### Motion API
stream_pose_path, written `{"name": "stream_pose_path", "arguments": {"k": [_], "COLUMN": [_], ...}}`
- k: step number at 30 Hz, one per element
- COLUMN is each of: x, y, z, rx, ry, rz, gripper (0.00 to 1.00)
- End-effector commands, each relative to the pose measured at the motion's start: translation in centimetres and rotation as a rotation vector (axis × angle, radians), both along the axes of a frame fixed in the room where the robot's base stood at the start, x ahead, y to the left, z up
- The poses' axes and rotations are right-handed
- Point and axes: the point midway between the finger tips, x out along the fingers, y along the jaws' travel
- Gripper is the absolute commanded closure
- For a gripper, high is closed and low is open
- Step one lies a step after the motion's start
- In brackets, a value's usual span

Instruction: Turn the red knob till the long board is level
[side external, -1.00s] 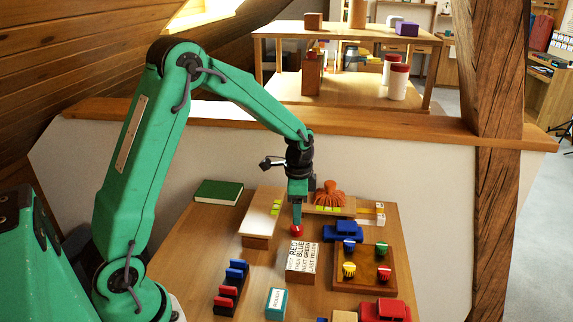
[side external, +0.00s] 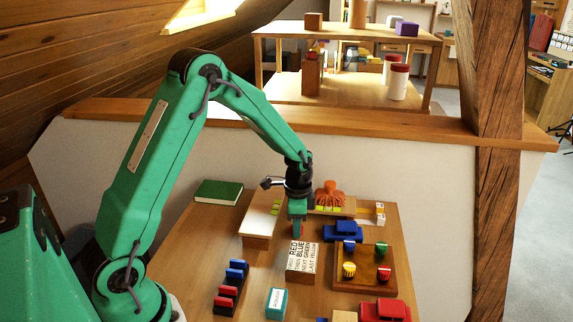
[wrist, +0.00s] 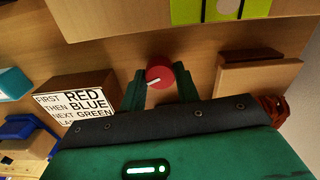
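The red knob (wrist: 160,72) lies between the two fingers of my gripper (wrist: 160,84) in the wrist view, with a white pointer line towards its lower left. In the side view the knob (side external: 297,229) shows small and partly covered between the fingers of my gripper (side external: 297,222). Whether both fingers touch it is unclear. A long pale board (side external: 258,222), with lime-green markings at its far end, lies just left of the knob. Its edge (wrist: 130,12) and lime-green vial (wrist: 220,8) cross the top of the wrist view. I cannot judge its tilt.
A lettered block (side external: 301,262) stands in front of the knob. Behind it, an orange tentacled thing (side external: 331,194) sits by another board. Colored switches (side external: 229,288) are at front left.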

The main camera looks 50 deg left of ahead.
Motion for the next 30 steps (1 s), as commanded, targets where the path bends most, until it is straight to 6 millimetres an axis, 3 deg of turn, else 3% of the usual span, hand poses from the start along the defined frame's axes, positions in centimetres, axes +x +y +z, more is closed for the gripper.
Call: {"name": "stream_pose_path", "arguments": {"k": [1,3,11,30], "x": [-0.01,-0.01,0.0,0.02], "y": [-0.01,-0.01,-0.01,0.0], "z": [0.02,0.03,0.05,0.09], "rx": [0.0,0.0,0.0,0.0], "ry": [0.0,0.0,0.0,0.0], "rz": [0.0,0.0,0.042,0.445], "gripper": [0.82,0.91,0.91,0.91]}}
